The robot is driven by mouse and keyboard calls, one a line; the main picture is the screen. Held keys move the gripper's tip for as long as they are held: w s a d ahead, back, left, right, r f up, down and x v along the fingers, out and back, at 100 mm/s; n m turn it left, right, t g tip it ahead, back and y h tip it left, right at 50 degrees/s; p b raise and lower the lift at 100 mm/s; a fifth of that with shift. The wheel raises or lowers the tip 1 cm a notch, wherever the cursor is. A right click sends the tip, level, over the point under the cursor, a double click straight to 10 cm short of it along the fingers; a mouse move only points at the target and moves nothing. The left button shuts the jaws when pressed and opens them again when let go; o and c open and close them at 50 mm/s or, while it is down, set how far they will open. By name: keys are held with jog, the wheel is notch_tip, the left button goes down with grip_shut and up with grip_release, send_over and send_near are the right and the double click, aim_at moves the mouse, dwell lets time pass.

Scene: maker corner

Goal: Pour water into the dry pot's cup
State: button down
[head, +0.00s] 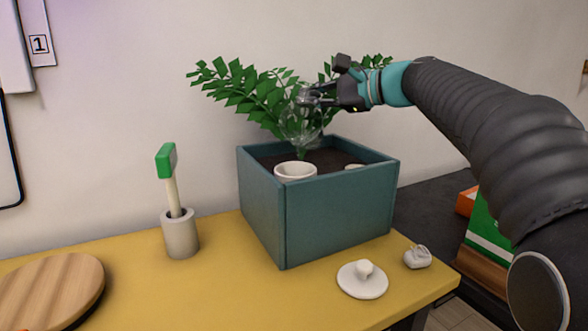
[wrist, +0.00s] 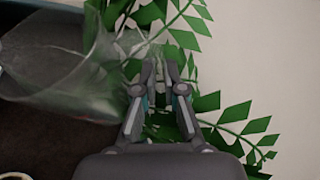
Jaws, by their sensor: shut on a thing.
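A clear glass vessel (head: 301,125) is held above the teal planter box (head: 262,215), in front of the green plant (head: 245,88). My gripper (head: 322,98) is shut on its upper part. In the wrist view the glass (wrist: 62,72) spreads out left of my gripper's fingers (wrist: 158,88). I cannot tell how much water is in it or its exact tilt. A white cup (head: 296,172) sits in the dark soil at the planter's near side, below the glass. In the wrist view only its rim (wrist: 15,177) shows at the bottom left corner.
A small pale object (head: 355,167) lies on the soil. On the yellow table (head: 215,290) are a holder (head: 180,236) with a green-headed tool (head: 167,160), a round wooden board (head: 50,288), a white lid (head: 362,281) and a small grey lump (head: 417,257). Leaves crowd the gripper.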

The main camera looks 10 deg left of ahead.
jog(key=shift+s, duration=0.45)
dwell(0.6)
jog(key=shift+s+a+r+n+t+y+b, duration=0.1)
jog(key=shift+s+r+n+t+y+b, duration=0.25)
jog(key=shift+s+r+n+b, duration=0.75)
dwell(0.6)
jog(key=shift+w+f+m, duration=0.2)
jog(key=shift+w+m, duration=0.1)
jog(key=shift+w, duration=0.3)
jog(key=w+f+m+p, duration=0.1)
jog(key=p, duration=0.2)
jog(key=shift+w+f+m, duration=0.25)
jog(key=shift+m, duration=0.05)
jog(key=shift+w+f+m+g+h+b, duration=0.15)
jog(key=shift+w+m+g+h, duration=0.15)
jog(key=shift+m+g, duration=0.15)
jog(key=shift+w+r+m+g+h+b, duration=0.15)
jog(key=shift+w+m+g+h, duration=0.1)
jog(key=shift+m+g, duration=0.2)
jog(key=shift+f, duration=0.15)
jog(key=shift+w+m+g, duration=0.25)
jog(key=shift+m, duration=0.15)
